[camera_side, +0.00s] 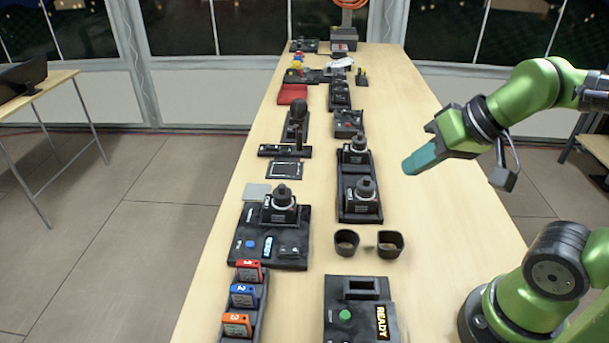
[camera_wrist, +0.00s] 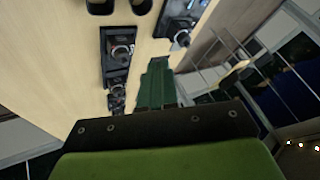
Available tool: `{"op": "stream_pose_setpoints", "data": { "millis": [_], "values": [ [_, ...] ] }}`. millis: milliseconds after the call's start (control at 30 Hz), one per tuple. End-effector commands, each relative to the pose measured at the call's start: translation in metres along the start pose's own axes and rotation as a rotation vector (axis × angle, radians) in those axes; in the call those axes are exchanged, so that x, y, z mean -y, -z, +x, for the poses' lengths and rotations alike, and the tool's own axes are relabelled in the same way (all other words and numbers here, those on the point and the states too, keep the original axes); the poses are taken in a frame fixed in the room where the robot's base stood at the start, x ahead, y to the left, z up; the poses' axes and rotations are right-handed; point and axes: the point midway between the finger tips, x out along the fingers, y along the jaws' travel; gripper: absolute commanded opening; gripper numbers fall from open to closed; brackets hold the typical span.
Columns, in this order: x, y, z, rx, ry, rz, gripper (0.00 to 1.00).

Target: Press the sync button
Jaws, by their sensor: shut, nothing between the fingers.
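My gripper (camera_side: 410,166) is shut and empty, held in the air above the right side of the table. Its teal fingers (camera_wrist: 157,66) also show in the wrist view. No label that reads "sync" is legible. A round blue button (camera_side: 250,243) sits on a black panel (camera_side: 285,258) at the left edge of the table. A round green button (camera_side: 345,314) sits on a black box (camera_side: 360,295) marked READY at the front. My gripper is apart from both buttons, farther back and to the right.
A black tray (camera_side: 375,213) with two camera-like units stands left of my gripper. Two dark cups (camera_side: 391,245) stand before it. A rack (camera_side: 262,303) holds red, blue and orange numbered cartridges at the front left. The table's right side (camera_side: 440,215) is clear.

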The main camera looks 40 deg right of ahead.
Motion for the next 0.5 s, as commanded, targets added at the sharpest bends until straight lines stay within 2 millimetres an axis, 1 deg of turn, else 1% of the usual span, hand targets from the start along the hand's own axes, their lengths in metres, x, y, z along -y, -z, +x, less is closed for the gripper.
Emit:
{"op": "stream_pose_setpoints", "data": {
  "millis": [367, 500],
  "values": [
    [0.001, -0.001, 0.0, 0.002, 0.002, -0.003, 0.0],
    [0.004, -0.007, 0.012, 0.059, -0.005, -0.02, 0.0]
  ]
}}
